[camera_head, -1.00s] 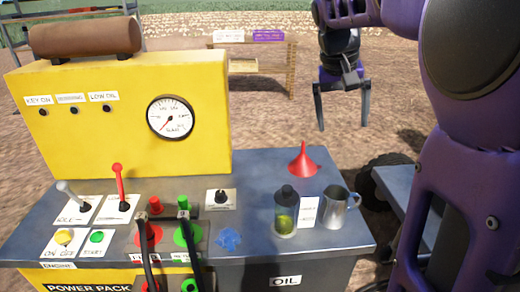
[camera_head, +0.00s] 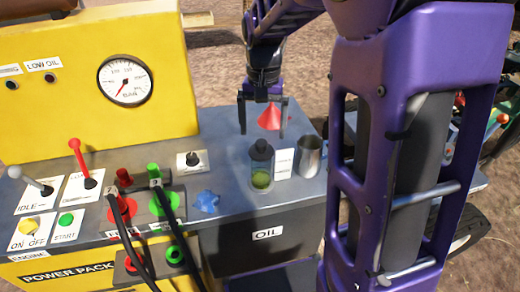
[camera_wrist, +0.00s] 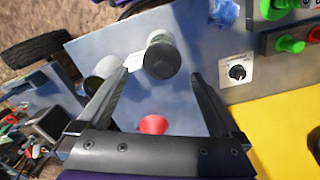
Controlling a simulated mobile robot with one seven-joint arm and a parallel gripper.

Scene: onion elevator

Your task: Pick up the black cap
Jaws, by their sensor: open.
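The black cap (camera_head: 261,150) sits on top of a clear bottle (camera_head: 260,179) with yellow-green liquid, upright on the grey bench top. In the wrist view the black cap (camera_wrist: 161,60) shows from above, ahead of and between the two finger lines. My gripper (camera_head: 262,133) is open and empty, its fingers pointing down above and behind the bottle in the head view. It also shows in the wrist view (camera_wrist: 160,80), with fingers spread wide on both sides. Neither finger seems to touch the cap.
A red funnel (camera_head: 269,118) stands behind the bottle, between the fingers in the picture. A metal jug (camera_head: 309,157) stands just right of the bottle, with a white label (camera_head: 283,163) between them. A blue rag (camera_head: 206,201) lies left. The yellow panel (camera_head: 95,70) rises at the back left.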

